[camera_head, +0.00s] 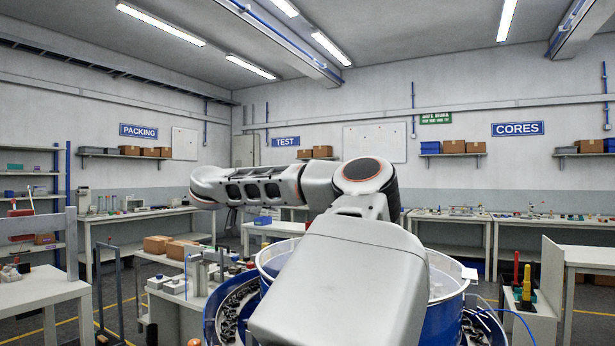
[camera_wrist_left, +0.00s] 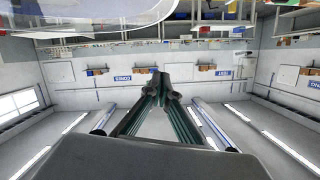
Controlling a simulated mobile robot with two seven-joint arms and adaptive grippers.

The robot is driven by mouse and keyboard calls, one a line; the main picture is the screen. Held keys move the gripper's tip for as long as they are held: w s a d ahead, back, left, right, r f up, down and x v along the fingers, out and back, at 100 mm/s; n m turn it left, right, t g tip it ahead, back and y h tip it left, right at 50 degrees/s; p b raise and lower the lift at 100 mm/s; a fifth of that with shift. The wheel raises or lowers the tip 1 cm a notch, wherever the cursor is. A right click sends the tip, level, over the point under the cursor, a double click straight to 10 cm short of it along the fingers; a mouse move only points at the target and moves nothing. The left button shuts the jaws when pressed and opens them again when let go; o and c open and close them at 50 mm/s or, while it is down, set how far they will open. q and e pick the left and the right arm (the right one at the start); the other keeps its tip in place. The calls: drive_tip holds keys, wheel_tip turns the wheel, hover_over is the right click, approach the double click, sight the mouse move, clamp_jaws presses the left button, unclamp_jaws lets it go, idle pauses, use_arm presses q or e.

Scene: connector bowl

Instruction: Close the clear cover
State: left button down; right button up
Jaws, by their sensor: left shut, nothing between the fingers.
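A blue round bowl feeder (camera_head: 443,325) stands in front of me, its middle hidden by my own arm. Dark metal parts lie in its outer track. A pale see-through surface with a blue-white rim, seemingly the clear cover (camera_head: 444,277), shows at the top; I cannot tell how far open it is. A clear curved edge also shows at the top left of the left wrist view (camera_wrist_left: 100,22). My left gripper (camera_wrist_left: 160,76) is shut and empty, apart from that edge in the picture. In the head view it is small and dark (camera_head: 232,217), left of the bowl. My right gripper is not in view.
A bench (camera_head: 178,318) with boxes and small fixtures stands left of the bowl. A white stand (camera_head: 545,290) with red, green and yellow pieces is at the right. Benches line the back walls. Blue tubing runs at the bowl's right.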

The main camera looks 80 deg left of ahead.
use_arm(q)
drive_tip(key=n, duration=0.1)
hover_over(267, 249)
drive_tip(key=f, duration=0.7)
drive_tip(key=shift+s+d+f+b, duration=0.15)
drive_tip(key=shift+d+f+b, duration=0.1)
drive_tip(key=shift+f+b, duration=0.1)
drive_tip(key=shift+r, duration=0.15)
